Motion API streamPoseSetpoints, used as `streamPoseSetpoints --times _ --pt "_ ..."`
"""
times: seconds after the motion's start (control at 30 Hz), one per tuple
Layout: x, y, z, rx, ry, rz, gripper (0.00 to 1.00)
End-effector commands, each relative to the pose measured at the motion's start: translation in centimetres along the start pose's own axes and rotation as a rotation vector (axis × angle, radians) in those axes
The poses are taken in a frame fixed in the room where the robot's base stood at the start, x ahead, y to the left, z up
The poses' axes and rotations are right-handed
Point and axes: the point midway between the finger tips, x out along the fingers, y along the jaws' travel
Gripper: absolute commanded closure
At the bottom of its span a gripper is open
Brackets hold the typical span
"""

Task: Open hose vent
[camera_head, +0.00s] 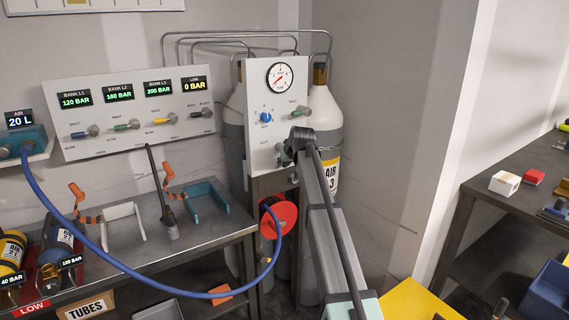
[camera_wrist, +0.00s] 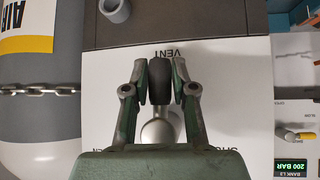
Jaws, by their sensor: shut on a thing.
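In the wrist view, my gripper (camera_wrist: 160,68) is shut on the black grip of the vent lever (camera_wrist: 160,88), one finger on each side. The lever's round silver base (camera_wrist: 159,130) shows between the fingers, partly covered by my gripper. A "VENT" label lies just beyond the grip, and other lettering is partly hidden. In the camera_head view, my gripper (camera_head: 289,152) is at the lower part of the white gauge panel (camera_head: 262,85); my arm hides the lever there. The blue hose (camera_head: 130,262) curves from the left bench box to the red disc-shaped part below the panel.
Grey gas cylinders (camera_head: 324,115) stand close behind and right of the panel, with a chain (camera_wrist: 40,91) in the wrist view. A sloped bank panel (camera_head: 130,115) with several levers is left. The workbench (camera_head: 185,240) holds orange-handled brackets. Another bench (camera_head: 500,205) stands right.

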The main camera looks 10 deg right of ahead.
Motion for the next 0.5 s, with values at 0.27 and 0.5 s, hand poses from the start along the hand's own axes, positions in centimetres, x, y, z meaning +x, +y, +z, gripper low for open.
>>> streamPoseSetpoints --times 0.27,0.5 --pt "0.01 0.11 -0.14 0.000 0.003 0.001 0.48" --pt "-0.35 0.05 -0.07 0.001 0.002 0.000 0.48"
